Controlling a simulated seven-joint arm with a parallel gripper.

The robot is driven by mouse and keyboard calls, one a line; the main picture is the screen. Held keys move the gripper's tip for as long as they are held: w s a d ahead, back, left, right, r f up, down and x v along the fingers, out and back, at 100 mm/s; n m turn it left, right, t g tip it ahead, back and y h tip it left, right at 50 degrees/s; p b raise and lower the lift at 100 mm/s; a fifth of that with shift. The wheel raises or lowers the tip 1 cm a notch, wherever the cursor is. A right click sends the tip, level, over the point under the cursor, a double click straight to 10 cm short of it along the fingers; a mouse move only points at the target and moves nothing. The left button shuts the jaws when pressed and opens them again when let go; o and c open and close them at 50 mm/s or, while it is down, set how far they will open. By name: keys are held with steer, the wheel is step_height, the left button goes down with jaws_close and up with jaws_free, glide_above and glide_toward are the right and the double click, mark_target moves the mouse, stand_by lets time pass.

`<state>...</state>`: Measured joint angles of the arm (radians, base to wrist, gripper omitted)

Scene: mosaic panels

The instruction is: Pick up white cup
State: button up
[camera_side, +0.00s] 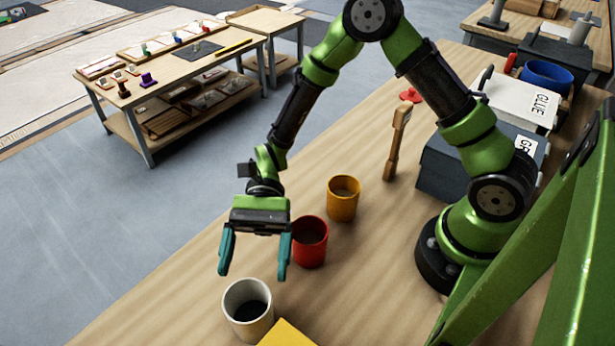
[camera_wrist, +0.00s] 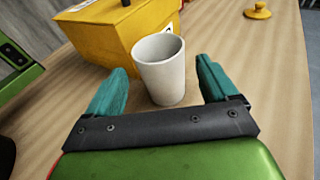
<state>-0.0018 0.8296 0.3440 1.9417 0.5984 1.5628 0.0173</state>
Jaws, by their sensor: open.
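The white cup (camera_side: 236,312) stands upright on the wooden table near the bottom of the side view. In the wrist view the white cup (camera_wrist: 160,72) shows beyond and between the two teal fingers. My gripper (camera_side: 252,275) points down with its fingers spread, above and slightly behind the cup in the side view. Nothing is held between the fingers. In the wrist view my gripper (camera_wrist: 158,88) is open, and I cannot tell whether either finger touches the cup.
A red cup (camera_side: 310,243) stands close to the right finger, with an orange cup (camera_side: 343,198) behind it. A yellow box (camera_side: 287,335) is right beside the white cup and shows in the wrist view (camera_wrist: 100,35). A wooden mallet-like tool (camera_side: 396,145) stands farther back.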

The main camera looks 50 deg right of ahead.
mark_target(244, 325)
steer(key=shift+x, duration=3.4)
steer(key=shift+r, duration=0.1)
steer(key=c, duration=0.8)
steer(key=shift+r, duration=0.1)
